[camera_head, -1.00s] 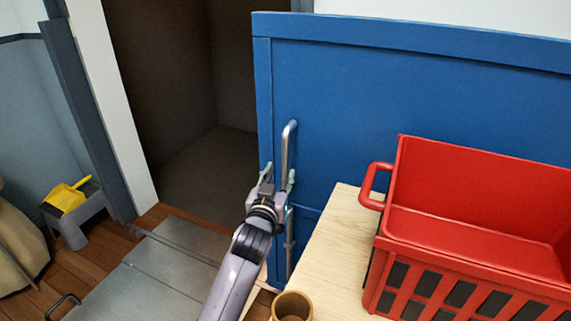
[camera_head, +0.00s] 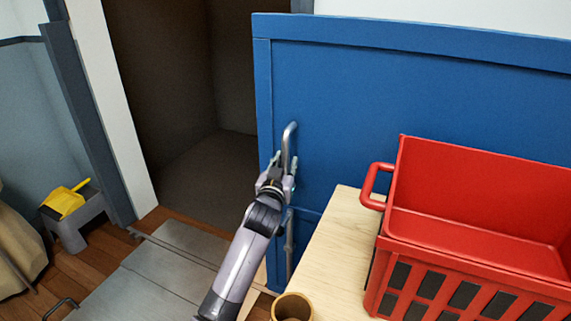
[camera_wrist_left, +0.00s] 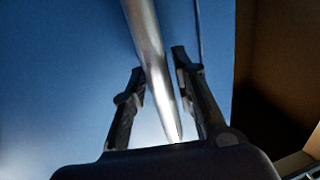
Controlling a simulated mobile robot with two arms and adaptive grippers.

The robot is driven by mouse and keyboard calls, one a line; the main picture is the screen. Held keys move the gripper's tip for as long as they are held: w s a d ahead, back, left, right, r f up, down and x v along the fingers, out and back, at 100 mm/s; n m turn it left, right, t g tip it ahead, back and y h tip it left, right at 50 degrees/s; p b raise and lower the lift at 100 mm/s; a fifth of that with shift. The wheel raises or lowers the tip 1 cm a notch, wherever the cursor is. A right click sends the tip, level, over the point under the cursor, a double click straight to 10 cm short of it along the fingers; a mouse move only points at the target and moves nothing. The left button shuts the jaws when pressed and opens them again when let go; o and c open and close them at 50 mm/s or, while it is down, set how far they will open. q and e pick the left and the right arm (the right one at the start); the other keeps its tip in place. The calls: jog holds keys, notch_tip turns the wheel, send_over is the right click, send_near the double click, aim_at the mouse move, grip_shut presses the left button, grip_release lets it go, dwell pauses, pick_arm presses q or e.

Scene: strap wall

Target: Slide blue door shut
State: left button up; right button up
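The blue door (camera_head: 400,100) fills the right of the head view. To its left the dark doorway (camera_head: 190,90) stands open. A vertical metal bar handle (camera_head: 289,150) is on the door near its left edge. My left gripper (camera_head: 282,165) is at this handle. In the left wrist view the handle (camera_wrist_left: 150,50) runs between the two spread fingers of my left gripper (camera_wrist_left: 160,90). Gaps show between the bar and the fingers, so the gripper is open around it. The blue door (camera_wrist_left: 60,70) lies behind. My right gripper is not in view.
A red crate (camera_head: 480,225) stands on a light wooden table (camera_head: 335,240) in front of the door. A tan cup (camera_head: 292,306) is at the table's near left. A yellow dustpan (camera_head: 65,201) rests on a grey stool (camera_head: 72,230) at the left. Grey panels (camera_head: 175,265) lie on the floor.

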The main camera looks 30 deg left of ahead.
pick_arm(q)
grip_shut()
dwell(0.4)
jog(key=shift+a, duration=0.1)
